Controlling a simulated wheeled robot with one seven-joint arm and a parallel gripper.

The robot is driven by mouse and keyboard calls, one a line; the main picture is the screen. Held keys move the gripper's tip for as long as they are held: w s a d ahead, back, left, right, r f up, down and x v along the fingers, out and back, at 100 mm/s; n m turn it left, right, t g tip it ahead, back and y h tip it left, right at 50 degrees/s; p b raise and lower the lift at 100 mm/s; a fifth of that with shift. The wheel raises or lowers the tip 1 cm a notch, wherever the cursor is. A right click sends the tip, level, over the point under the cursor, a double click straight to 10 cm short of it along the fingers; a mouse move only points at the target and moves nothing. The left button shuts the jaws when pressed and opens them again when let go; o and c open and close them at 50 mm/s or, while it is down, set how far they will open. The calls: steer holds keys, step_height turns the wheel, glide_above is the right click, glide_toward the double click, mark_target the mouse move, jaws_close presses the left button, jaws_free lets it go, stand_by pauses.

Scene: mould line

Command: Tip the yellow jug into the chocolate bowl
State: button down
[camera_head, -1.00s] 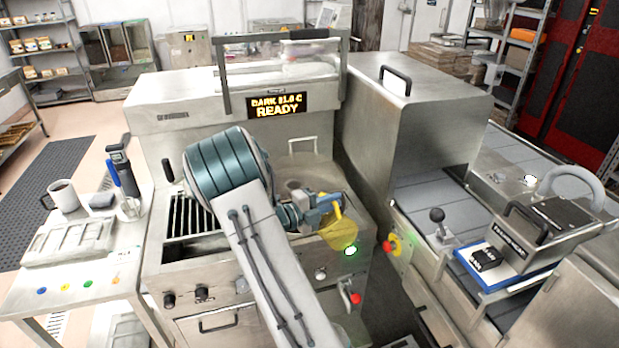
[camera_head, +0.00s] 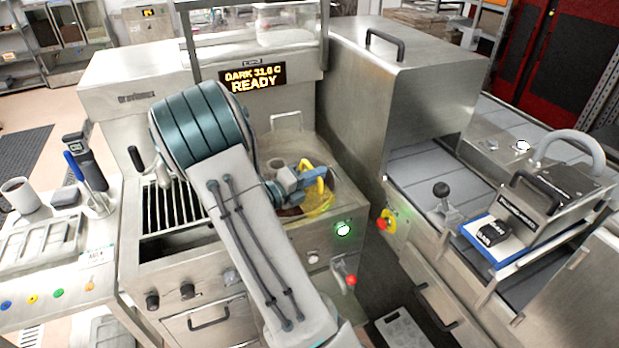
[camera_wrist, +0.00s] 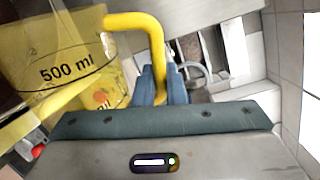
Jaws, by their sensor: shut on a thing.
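The clear yellow jug (camera_head: 318,202) is at the front right of the chocolate bowl (camera_head: 346,182), which is set in the top of the steel machine. My arm hides much of the bowl; a dark brown patch shows beside the jug. My gripper (camera_head: 312,180) is shut on the jug's yellow handle. In the wrist view, the jug (camera_wrist: 60,70) fills the upper left with its "500 ml" mark, and the blue fingers (camera_wrist: 160,85) close around the handle. I cannot tell exactly how far the jug is tilted.
A display (camera_head: 252,77) reads "DARK 31.0 C READY". A slotted grate (camera_head: 170,208) lies left of my arm. A lit green button (camera_head: 344,229) and a red-knobbed lever (camera_head: 350,281) are on the machine's front. A tall steel housing (camera_head: 400,90) stands to the right.

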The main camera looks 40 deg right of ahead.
mark_target(322, 195)
steer(key=s+m+b, duration=0.1)
steer(key=m+b, duration=0.1)
steer(key=b, duration=0.1)
steer(key=s+m+b, duration=0.1)
steer(key=b, duration=0.3)
steer(key=shift+s+f+m, duration=0.35)
steer(key=shift+s+m, duration=0.05)
steer(key=shift+s+f+m+b, duration=0.4)
steer(key=shift+m+b, duration=0.5)
steer(key=shift+b, duration=0.35)
steer(key=m+b, duration=0.1)
steer(key=f+m+b, duration=0.1)
steer(key=m+b, duration=0.1)
steer(key=shift+s+f+b, duration=0.25)
steer(key=shift+s+b, duration=0.05)
steer(key=shift+s, duration=0.1)
steer(key=shift+w+f+m+b, duration=0.1)
steer(key=shift+f+m+b, duration=0.05)
steer(key=shift+m+b, duration=0.55)
steer(key=shift+w+m+b, duration=0.4)
steer(key=shift+m+b, duration=0.65)
steer(key=shift+m, duration=0.05)
steer(key=shift+w+m+b, duration=0.3)
steer(key=shift+m+b, duration=0.65)
steer(key=shift+m, duration=0.15)
steer(key=shift+w+m, duration=0.1)
steer(key=shift+m, duration=0.2)
steer(key=shift+r, duration=0.2)
steer(key=shift+f, duration=0.1)
